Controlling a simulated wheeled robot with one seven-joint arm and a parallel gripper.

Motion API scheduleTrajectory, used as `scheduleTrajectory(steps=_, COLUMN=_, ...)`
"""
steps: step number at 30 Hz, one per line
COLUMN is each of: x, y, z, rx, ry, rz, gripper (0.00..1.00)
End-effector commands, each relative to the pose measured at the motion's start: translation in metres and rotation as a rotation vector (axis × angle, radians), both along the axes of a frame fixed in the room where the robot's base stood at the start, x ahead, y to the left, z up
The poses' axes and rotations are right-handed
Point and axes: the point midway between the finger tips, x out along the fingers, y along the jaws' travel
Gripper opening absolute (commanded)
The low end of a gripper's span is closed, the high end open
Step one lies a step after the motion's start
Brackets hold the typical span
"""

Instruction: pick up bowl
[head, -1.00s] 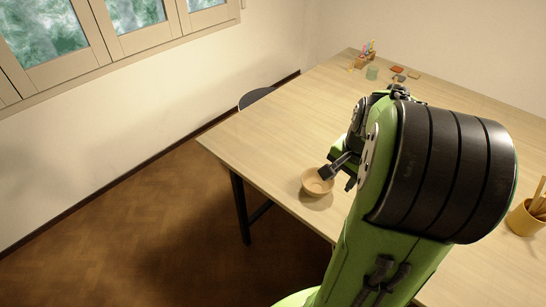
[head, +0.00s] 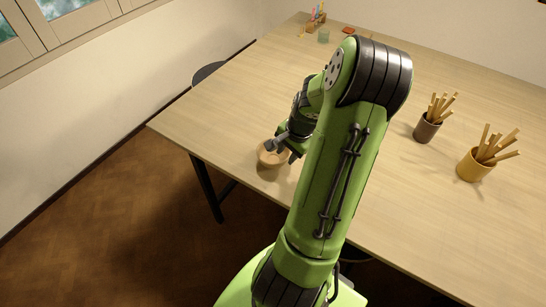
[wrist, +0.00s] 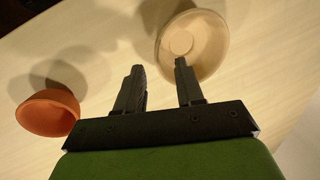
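A pale tan bowl (head: 268,158) stands near the table's left front edge. In the wrist view the pale bowl (wrist: 205,38) is at the top, right of centre. My gripper (head: 281,149) is at the bowl's rim in the head view. In the wrist view my gripper (wrist: 158,66) is open, with a gap between its fingers. Its right finger overlaps the bowl's near part and its left finger is outside the bowl. I cannot tell whether either finger touches it. An orange bowl (wrist: 48,113) lies left of the gripper in the wrist view; the head view does not show it.
A brown cup (head: 426,131) and a yellow cup (head: 475,166), both with sticks, stand on the right of the table (head: 225,110). A green cup (head: 324,36) and a pen holder (head: 316,22) are at the far end. A dark stool (head: 207,72) is beyond the left edge.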

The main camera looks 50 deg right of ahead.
Motion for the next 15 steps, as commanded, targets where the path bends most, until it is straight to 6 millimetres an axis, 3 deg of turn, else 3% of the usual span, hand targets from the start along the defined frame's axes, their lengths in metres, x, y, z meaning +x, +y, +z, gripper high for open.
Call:
scheduleTrajectory(steps=3, x=0.004, y=0.001, z=-0.025, rx=0.007, ry=0.001, rz=0.001, gripper=0.37)
scheduleTrajectory(steps=6, x=0.008, y=0.0, z=-0.039, rx=0.003, ry=0.001, rz=0.001, gripper=0.37)
scheduleTrajectory(steps=13, x=0.009, y=0.0, z=-0.041, rx=0.0, ry=0.001, rz=0.001, gripper=0.37)
scheduleTrajectory(steps=15, x=0.009, y=0.0, z=-0.041, rx=0.0, ry=0.001, rz=0.0, gripper=0.29)
